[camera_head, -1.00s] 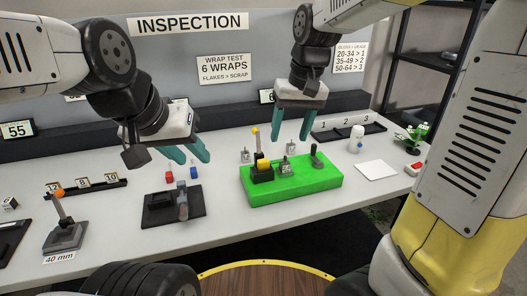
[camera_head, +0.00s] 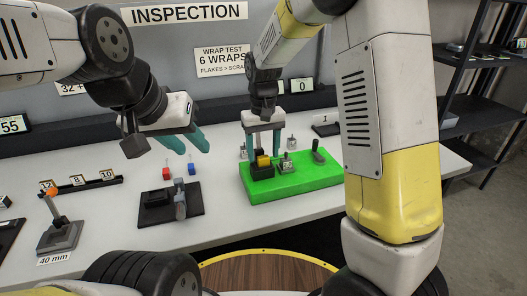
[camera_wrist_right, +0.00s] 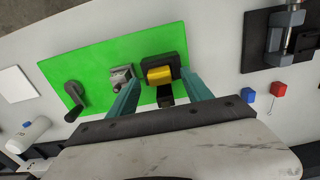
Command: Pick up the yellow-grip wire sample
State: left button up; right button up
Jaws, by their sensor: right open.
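A yellow block (camera_head: 263,161), which looks like the yellow grip, sits at a black block on the left part of the green base (camera_head: 315,182). The yellow block also shows in the right wrist view (camera_wrist_right: 159,76). I cannot make out a wire on it. My right gripper (camera_head: 262,156) is open and points down, with one teal finger on each side of the yellow block. In the right wrist view its fingertips (camera_wrist_right: 161,78) are apart around the block; I cannot tell whether they touch it. My left gripper (camera_head: 188,150) is open and empty above the table, to the left.
A grey metal fixture (camera_head: 287,166) and a dark lever (camera_head: 318,151) stand on the green base. A red block (camera_head: 166,173) and a blue block (camera_head: 192,169) stand behind a black fixture (camera_head: 157,204). A lever stand (camera_head: 60,236) is at the left.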

jog(key=shift+f, duration=0.4)
grip_shut()
jog(key=shift+r, duration=0.1)
